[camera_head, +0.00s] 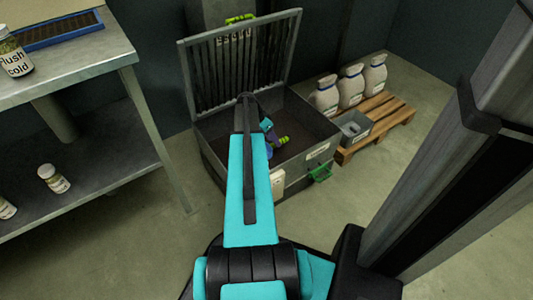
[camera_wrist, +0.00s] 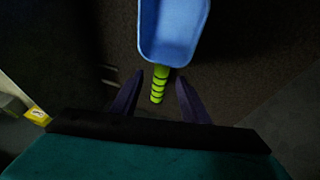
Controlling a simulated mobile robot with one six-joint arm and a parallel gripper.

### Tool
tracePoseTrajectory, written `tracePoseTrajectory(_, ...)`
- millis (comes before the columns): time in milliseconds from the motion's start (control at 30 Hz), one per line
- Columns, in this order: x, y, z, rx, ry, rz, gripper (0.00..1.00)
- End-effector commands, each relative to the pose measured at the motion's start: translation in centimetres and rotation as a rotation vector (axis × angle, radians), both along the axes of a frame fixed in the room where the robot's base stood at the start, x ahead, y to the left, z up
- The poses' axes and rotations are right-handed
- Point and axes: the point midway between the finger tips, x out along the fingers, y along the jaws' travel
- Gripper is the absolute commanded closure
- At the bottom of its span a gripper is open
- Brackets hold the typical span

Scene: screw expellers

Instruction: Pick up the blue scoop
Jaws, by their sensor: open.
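The blue scoop (camera_wrist: 174,30) shows at the top of the wrist view, with its yellow-green, dark-ringed handle (camera_wrist: 158,84) pointing down toward my gripper. It lies inside the open grey metal bin (camera_head: 318,158). In the head view my arm hides much of it; a bit of its blue part (camera_head: 269,153) and the green handle end (camera_head: 283,140) show. My gripper (camera_wrist: 158,92) is open, its two dark fingers on either side of the handle's lower end. I cannot tell whether either finger touches it or how far above it they are.
The bin's slatted lid (camera_head: 240,60) stands raised behind. A pallet (camera_head: 385,125) with several white bottles (camera_head: 351,84) and a small grey box (camera_head: 353,127) is at the right. A metal table (camera_head: 75,65) with jars stands at the left. Open floor lies between table and bin.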

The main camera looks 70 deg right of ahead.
Motion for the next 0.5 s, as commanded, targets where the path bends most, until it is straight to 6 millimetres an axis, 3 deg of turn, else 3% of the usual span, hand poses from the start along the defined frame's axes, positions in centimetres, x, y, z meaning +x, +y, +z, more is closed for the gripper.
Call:
tracePoseTrajectory(200,-0.9,-0.5,-2.3,0.002,0.001,-0.001,0.58)
tracePoseTrajectory(500,-1.0,-0.6,-2.5,0.0,0.0,0.001,0.58)
